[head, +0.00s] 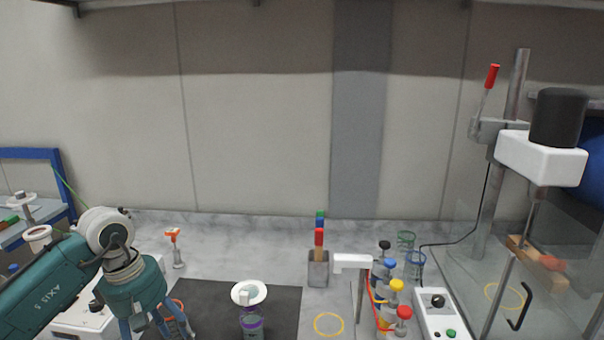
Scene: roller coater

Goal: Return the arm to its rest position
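My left arm comes in from the left edge, with a teal forearm and wrist and a pale grey joint. My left gripper (158,325) points down over the left edge of the dark mat. Its blue-grey fingers are cut off by the bottom of the picture, so I cannot tell if they are open or shut or if they hold anything. My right arm and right gripper are not in view.
A purple-banded container with a white top (250,318) stands on the dark mat (284,308), right of my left gripper. An orange-topped stand (178,252) is behind. Capped bottles (388,308), a white control box (443,316) and a tall stirrer (540,155) occupy the right side.

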